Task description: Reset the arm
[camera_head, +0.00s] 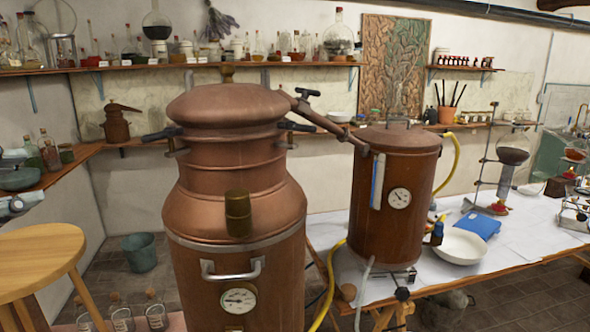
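My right gripper is not in view.
A large copper still (235,190) stands close in the middle, with a copper condenser (395,195) right of it. A wooden stool (38,258) is at left. A white-covered table (520,235) with a white bowl (459,247) is at right. Shelves line the walls.

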